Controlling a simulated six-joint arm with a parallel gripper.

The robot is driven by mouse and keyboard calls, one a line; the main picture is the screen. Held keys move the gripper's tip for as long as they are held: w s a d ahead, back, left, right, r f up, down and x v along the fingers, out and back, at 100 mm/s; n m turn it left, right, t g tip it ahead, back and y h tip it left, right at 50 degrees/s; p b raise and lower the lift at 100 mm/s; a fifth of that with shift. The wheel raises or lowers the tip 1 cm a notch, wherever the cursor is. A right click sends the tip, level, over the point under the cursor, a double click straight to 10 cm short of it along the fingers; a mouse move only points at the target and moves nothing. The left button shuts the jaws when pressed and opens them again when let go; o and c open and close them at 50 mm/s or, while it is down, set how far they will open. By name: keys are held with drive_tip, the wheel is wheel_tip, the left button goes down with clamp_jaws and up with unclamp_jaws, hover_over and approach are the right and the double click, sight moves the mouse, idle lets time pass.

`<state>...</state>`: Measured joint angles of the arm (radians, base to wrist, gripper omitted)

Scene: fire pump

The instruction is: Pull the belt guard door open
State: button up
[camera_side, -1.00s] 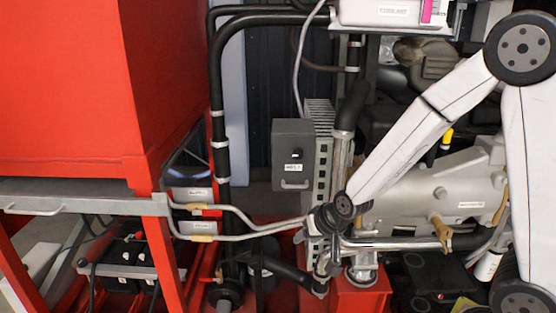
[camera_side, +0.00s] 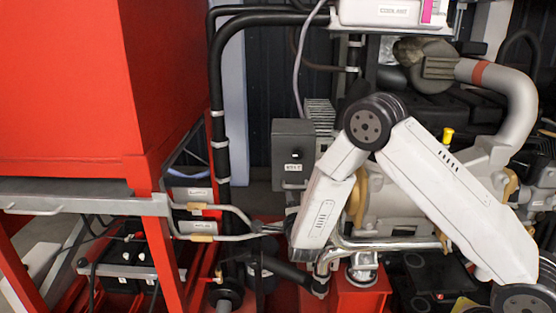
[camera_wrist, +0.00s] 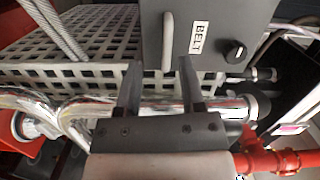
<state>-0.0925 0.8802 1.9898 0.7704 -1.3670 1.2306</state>
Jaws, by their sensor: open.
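The belt guard door (camera_side: 283,142) is a dark grey panel with a small knob, a BELT label and a pale bar handle (camera_side: 294,186) low on its face. It looks shut in the side view. In the wrist view the door (camera_wrist: 215,14) fills the top middle, and the handle (camera_wrist: 167,41) stands just beyond the fingertips, in line with the gap between them. My gripper (camera_wrist: 160,66) is open and empty, apart from the handle.
A perforated guard (camera_wrist: 70,72) lies left of the door in the wrist view. Shiny pipes (camera_wrist: 90,105) run behind my fingers, and a red pipe fitting (camera_wrist: 275,160) is at the lower right. Grey hoses (camera_side: 228,212) lie left of my gripper in the side view.

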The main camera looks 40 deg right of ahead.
sight(295, 187)
drive_tip(key=m+h, duration=0.2)
drive_tip(key=s+d+m+h, duration=0.1)
drive_tip(key=shift+s+f, duration=0.1)
drive_tip(key=shift+f, duration=0.15)
drive_tip(key=shift+x, duration=3.9)
clamp_jaws()
